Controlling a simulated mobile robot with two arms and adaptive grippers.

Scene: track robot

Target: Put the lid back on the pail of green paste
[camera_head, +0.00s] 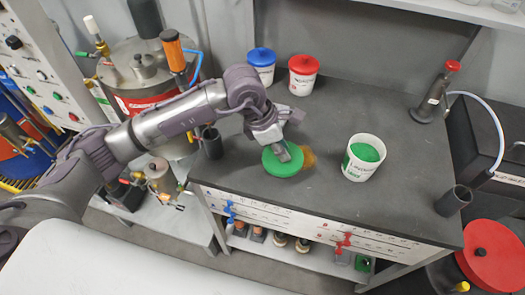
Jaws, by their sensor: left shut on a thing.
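The white pail (358,172) stands open on the dark bench top, with green paste (365,152) filling it close to the rim. The round green lid (272,166) is left of the pail, apart from it, near the bench's front edge. My left gripper (282,151) comes down from above and is shut on the lid near its middle. I cannot tell how far the lid is above the bench. My right gripper is out of view.
A blue-lidded pail (262,69) and a red-lidded pail (302,79) stand at the back of the bench (365,80). An amber patch (308,159) shows beside the lid. Dark cups (212,143) (453,201) stand at both ends. Bench space between lid and pail is mostly clear.

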